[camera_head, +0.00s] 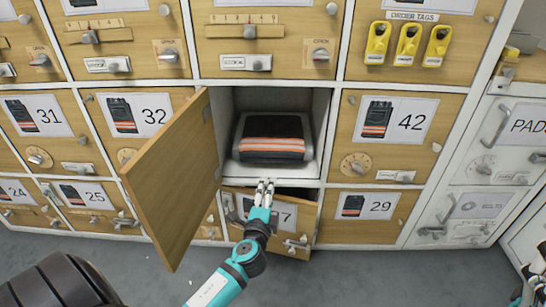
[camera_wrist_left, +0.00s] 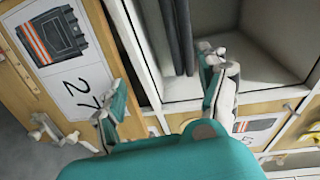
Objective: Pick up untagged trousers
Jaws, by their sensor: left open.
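No tag shows on the side that faces me. In the left wrist view the dark cloth edge (camera_wrist_left: 180,38) shows at the top, inside the cubby. My left gripper (camera_head: 264,187) is open and empty, just in front of and below the cubby's front edge. Its fingers also show apart in the left wrist view (camera_wrist_left: 168,75). A small part of my right arm shows at the lower right edge; whether its gripper is open is unclear.
The cubby's wooden door (camera_head: 174,178) stands open to the left. Below, the door labelled 27 (camera_head: 298,241) is ajar. Closed numbered doors, such as 42 (camera_head: 398,138) and 29 (camera_head: 362,217), surround it. Yellow order tags (camera_head: 407,44) hang at upper right.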

